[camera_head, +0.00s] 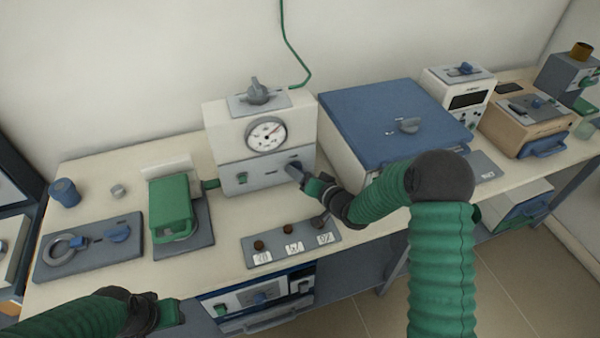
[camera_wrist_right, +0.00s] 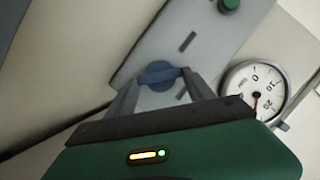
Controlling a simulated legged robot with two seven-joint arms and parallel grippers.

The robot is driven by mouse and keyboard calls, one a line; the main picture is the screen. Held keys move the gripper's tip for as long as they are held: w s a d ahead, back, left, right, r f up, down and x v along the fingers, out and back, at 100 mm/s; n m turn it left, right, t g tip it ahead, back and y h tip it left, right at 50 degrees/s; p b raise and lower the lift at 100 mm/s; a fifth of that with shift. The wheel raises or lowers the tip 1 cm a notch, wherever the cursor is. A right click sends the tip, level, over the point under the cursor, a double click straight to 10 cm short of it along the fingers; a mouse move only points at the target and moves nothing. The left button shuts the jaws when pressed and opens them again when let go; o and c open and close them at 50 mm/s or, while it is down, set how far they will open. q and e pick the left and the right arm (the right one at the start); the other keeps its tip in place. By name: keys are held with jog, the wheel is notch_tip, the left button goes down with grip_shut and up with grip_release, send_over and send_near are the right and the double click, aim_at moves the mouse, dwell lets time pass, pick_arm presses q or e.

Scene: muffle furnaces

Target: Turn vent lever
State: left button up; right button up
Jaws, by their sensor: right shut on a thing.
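A white box with a round dial gauge (camera_head: 265,134) stands at the back of the bench, with a grey knob (camera_head: 258,91) on top. Its grey front panel (camera_head: 262,174) carries a green button (camera_head: 242,178) and a blue lever-like knob (camera_wrist_right: 158,74). My right gripper (camera_head: 300,174) reaches the right end of that panel. In the right wrist view its two fingers (camera_wrist_right: 160,92) are shut on the blue knob, one on each side; in the head view the gripper mostly hides the knob. My left gripper (camera_head: 178,312) is low at the left front, away from the box; its fingers are unclear.
A large blue-lidded box (camera_head: 385,112) stands right of the gauge box, close to my right arm. A green clamp-like device (camera_head: 172,205) and a grey plate with a ring (camera_head: 92,246) are on the left. A labelled strip with several dark knobs (camera_head: 290,243) lies in front.

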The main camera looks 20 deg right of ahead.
jog(key=shift+d+f+m+y, duration=0.1)
jog(key=shift+d+m+y, duration=0.15)
jog(key=shift+m, duration=0.3)
jog(key=shift+d+m+y, duration=0.1)
jog(key=shift+m+y, duration=0.15)
jog(key=shift+m, duration=0.3)
jog(key=shift+f+m+t+y, duration=0.15)
jog(key=shift+m+t+y, duration=0.25)
jog(key=shift+m, duration=0.2)
jog(key=shift+d+f+m+t+y, duration=0.1)
jog(key=shift+m+t+y, duration=0.1)
jog(key=shift+m, duration=0.3)
jog(key=shift+f+m+t+y, duration=0.1)
jog(key=shift+m+t, duration=0.1)
jog(key=shift+m, duration=0.3)
jog(key=shift+f+m+t+y+b, duration=0.2)
jog(key=shift+m+t+y+b, duration=0.2)
jog(key=shift+m, duration=0.9)
jog(key=o, duration=1.1)
jog(key=shift+o, duration=1.4)
jog(key=shift+r, duration=0.1)
